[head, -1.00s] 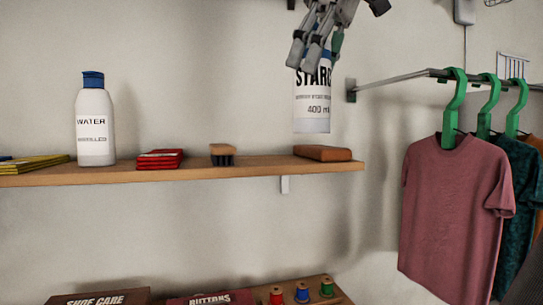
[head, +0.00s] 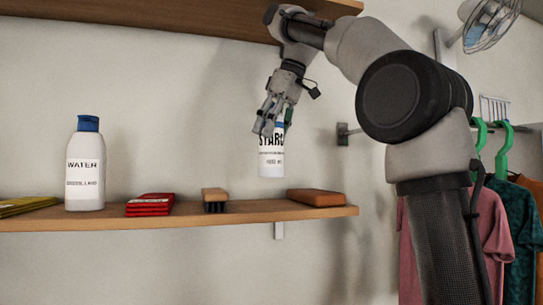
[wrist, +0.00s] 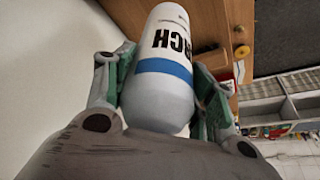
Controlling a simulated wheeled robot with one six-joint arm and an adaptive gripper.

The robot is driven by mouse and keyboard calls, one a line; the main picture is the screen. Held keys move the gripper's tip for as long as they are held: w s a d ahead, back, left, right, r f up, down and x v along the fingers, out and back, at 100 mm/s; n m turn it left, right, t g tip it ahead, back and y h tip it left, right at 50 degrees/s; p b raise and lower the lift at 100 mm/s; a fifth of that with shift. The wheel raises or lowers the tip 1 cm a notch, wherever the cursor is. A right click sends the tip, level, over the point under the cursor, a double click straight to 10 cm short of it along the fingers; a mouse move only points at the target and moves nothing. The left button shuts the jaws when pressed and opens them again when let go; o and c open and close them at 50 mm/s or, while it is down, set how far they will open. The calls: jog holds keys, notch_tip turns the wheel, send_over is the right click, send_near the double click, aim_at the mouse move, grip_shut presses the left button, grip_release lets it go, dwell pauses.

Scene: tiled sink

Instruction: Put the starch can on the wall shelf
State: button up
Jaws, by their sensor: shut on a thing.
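The starch can (head: 271,163) is white with black lettering and a blue band. My gripper (head: 270,124) is shut on its upper part and holds it nearly upright. In the head view its base appears a little above the wall shelf (head: 110,220), between the brush and the brown block; the depth gap is unclear. In the wrist view the can (wrist: 165,75) sits between the two green-padded fingers (wrist: 162,92). The fingers hide part of the can's top and label.
On the shelf stand a water bottle (head: 86,165), red packets (head: 150,205), a brush (head: 215,199), a brown block (head: 316,198) and yellow packets (head: 25,205). Another shelf (head: 170,15) hangs above. Shirts (head: 510,230) hang at right. Bare shelf shows between bottle and red packets.

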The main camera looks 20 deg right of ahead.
aim_at(272, 155)
jog(key=f, duration=0.6)
jog(key=shift+s, duration=0.25)
jog(key=shift+w+f, duration=0.2)
jog(key=shift+f, duration=0.15)
jog(key=o, duration=1.3)
jog(key=v, duration=0.7)
jog(key=shift+d+r, duration=0.1)
jog(key=shift+r, duration=0.2)
